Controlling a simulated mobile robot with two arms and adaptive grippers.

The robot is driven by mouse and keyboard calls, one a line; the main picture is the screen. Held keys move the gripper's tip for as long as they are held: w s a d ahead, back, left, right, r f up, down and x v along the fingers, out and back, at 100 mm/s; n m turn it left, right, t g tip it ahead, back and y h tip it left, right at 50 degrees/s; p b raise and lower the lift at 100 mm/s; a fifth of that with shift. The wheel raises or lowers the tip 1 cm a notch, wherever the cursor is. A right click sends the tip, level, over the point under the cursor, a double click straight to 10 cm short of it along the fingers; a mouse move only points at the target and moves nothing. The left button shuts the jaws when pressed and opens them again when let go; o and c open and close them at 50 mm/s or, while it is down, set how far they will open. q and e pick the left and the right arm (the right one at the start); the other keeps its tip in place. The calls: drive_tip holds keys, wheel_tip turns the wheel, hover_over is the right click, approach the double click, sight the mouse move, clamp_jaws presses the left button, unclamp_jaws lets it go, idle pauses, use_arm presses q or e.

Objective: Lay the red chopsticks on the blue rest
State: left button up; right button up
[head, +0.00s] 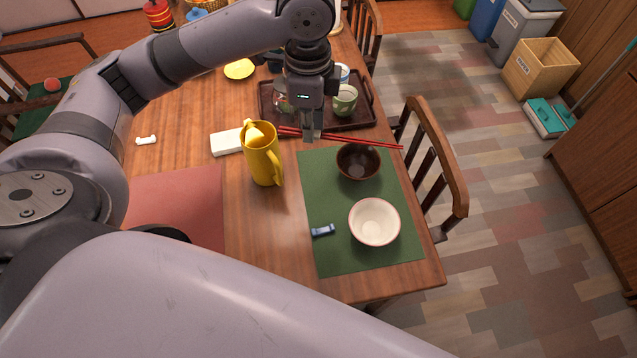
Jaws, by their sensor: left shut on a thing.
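The red chopsticks (362,142) are in the jaws of my left gripper (312,136), which is shut on them. They stretch to the right above the far edge of the green placemat, past the brown bowl. The blue rest (323,230) lies on the left part of the green placemat (342,258), nearer to me than the chopsticks. Nothing lies on the rest. How high the chopsticks are above the table cannot be told. My right gripper is not in view.
A brown bowl (358,162) and a white bowl (375,222) stand on the placemat. A yellow pitcher (262,160) and a white block (227,142) stand left of the gripper. Behind it is a dark tray (372,116) with a green cup (345,100). A chair (440,160) stands at the right.

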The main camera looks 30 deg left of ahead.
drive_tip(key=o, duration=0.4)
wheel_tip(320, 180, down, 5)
drive_tip(key=b, duration=0.3)
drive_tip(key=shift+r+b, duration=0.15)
drive_tip(key=shift+b, duration=0.25)
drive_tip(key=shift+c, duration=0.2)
use_arm(q)
drive_tip(key=w+f+m+b, duration=0.1)
drive_tip(key=f+m, duration=0.3)
drive_tip(key=f, duration=0.3)
drive_tip(key=w+a+f+m, duration=0.1)
drive_tip(key=f+m, duration=0.4)
drive_tip(key=f, duration=0.3)
drive_tip(key=w+a+f+m+b, duration=0.1)
drive_tip(key=w+f+m, duration=0.1)
drive_tip(key=f+m, duration=0.3)
wheel_tip(320, 180, down, 3)
drive_tip(key=shift+f+b, duration=0.15)
drive_tip(key=shift+b, duration=0.2)
drive_tip(key=shift+f, duration=0.45)
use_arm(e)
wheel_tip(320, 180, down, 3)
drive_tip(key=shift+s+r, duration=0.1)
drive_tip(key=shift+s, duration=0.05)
use_arm(q)
drive_tip(key=shift+f, duration=0.6)
drive_tip(key=o, duration=0.8)
drive_tip(key=shift+c, duration=0.2)
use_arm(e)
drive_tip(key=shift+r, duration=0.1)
